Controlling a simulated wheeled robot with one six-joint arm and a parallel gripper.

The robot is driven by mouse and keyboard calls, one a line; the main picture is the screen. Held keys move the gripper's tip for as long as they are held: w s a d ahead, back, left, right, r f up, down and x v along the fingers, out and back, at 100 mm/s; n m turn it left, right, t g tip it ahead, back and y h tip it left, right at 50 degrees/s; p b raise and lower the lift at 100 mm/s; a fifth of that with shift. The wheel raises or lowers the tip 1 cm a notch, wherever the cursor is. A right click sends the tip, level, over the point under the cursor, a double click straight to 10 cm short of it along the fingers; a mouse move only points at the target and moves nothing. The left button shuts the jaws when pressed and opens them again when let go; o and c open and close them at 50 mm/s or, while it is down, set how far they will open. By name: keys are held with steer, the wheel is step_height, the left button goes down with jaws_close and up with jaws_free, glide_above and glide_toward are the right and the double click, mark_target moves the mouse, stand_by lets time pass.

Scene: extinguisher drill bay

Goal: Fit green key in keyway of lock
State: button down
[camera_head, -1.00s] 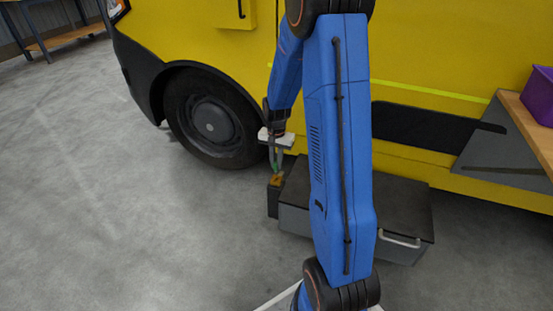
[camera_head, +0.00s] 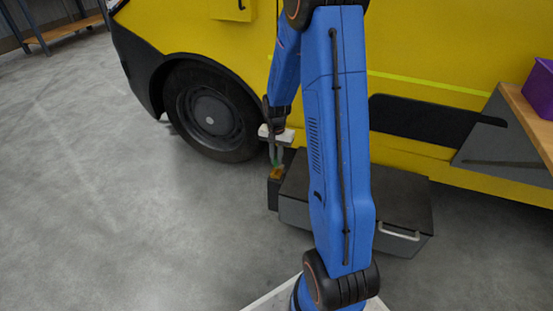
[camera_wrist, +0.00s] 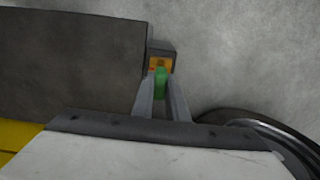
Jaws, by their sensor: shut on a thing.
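My gripper (camera_wrist: 161,97) is shut on the green key (camera_wrist: 160,80) in the wrist view, one finger on each side of it. The lock (camera_wrist: 161,63) has a brass-orange top face on a dark block, just past the key's far end. The key's tip overlaps the near part of the lock's face in this view; I cannot tell whether it touches or is in the keyway. In the head view my gripper (camera_head: 277,152) points down above the lock (camera_head: 276,174), and the key is a small green patch between the fingers.
A dark grey chest (camera_head: 400,205) with a handle stands right beside the lock. The yellow vehicle (camera_head: 410,60) and its wheel (camera_head: 211,110) are behind. A bench with a purple bin (camera_head: 541,92) is at the right. Open grey floor lies at the left.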

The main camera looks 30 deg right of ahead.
steer(key=shift+f, duration=2)
stand_by(1.1)
steer(key=c, duration=1.7)
jaws_free()
steer(key=shift+o, duration=0.2)
step_height(320, 180, up, 17)
steer(key=shift+r, duration=0.2)
